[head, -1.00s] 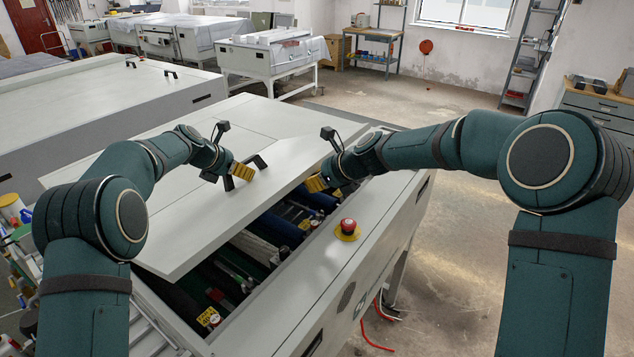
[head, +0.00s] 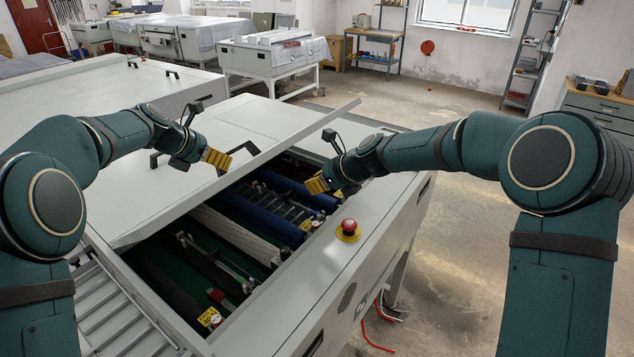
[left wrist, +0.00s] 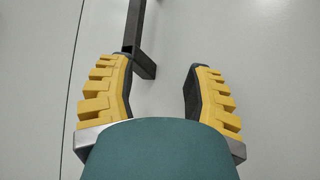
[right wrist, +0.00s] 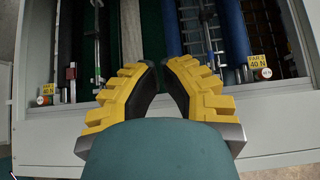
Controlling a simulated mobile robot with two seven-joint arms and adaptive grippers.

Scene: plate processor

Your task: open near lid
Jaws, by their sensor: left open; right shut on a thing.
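The near lid (head: 205,195) of the grey plate processor stands partly open, its front edge raised above the machine body. Dark and blue rollers (head: 255,220) show in the gap. Two black handles sit on the lid, one (head: 222,168) right at my left gripper (head: 217,159). My left gripper is open; in the left wrist view a handle bar (left wrist: 137,35) lies ahead of its left finger, not clasped. My right gripper (head: 317,184) is over the right part of the opening, its fingertips close together. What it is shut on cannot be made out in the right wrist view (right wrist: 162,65).
A red emergency button (head: 349,227) stands on the front rim of the machine. Another long grey machine (head: 90,110) with handles lies behind to the left. The floor to the right is clear.

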